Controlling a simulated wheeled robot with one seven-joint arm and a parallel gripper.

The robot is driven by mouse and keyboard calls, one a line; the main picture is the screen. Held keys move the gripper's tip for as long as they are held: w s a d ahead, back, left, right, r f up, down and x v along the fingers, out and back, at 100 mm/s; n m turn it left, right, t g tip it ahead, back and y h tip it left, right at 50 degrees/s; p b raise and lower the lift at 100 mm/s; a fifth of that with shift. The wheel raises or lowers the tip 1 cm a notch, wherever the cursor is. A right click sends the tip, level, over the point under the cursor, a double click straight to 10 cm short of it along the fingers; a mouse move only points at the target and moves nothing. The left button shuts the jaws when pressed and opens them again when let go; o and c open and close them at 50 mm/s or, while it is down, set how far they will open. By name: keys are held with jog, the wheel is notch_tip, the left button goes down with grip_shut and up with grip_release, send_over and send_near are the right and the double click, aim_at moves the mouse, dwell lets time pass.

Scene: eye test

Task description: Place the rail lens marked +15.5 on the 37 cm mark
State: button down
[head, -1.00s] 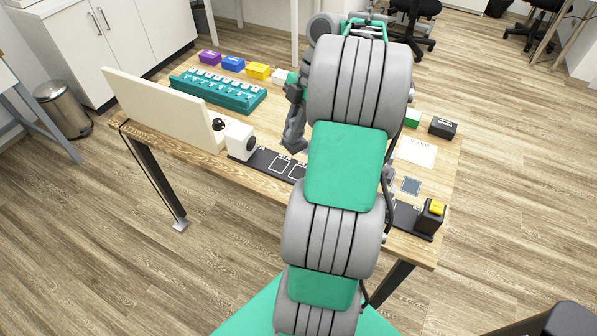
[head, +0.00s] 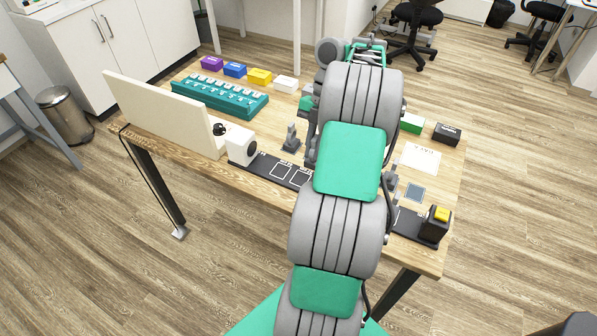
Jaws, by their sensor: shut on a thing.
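My arm fills the middle of the head view and hides much of the table behind it. My gripper (head: 310,152) shows only as a grey part at the arm's left edge, low over the table. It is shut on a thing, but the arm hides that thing. A small grey stand (head: 290,140) is upright on the table just left of my gripper, apart from it. Another small grey piece (head: 391,181) shows right of the arm. No +15.5 marking and no 37 cm mark can be read.
A black strip (head: 268,169) runs along the front edge, with a white box (head: 241,147) at its left and a yellow-topped block (head: 439,219) at its right. A teal rack (head: 220,97), coloured boxes (head: 235,70) and a cream panel (head: 160,110) stand left. A white card (head: 420,158) lies right.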

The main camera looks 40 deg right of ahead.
jog(key=b, duration=0.2)
send_over(299, 181)
notch_tip(299, 181, down, 6)
jog(key=shift+a+r, duration=0.1)
notch_tip(299, 181, down, 2)
jog(key=shift+b, duration=0.85)
jog(key=shift+f, duration=0.2)
jog(key=shift+f, duration=0.25)
jog(key=c, duration=1.5)
grip_release()
jog(key=shift+o, duration=0.2)
jog(key=p+v, duration=1.2)
jog(key=shift+r, duration=0.3)
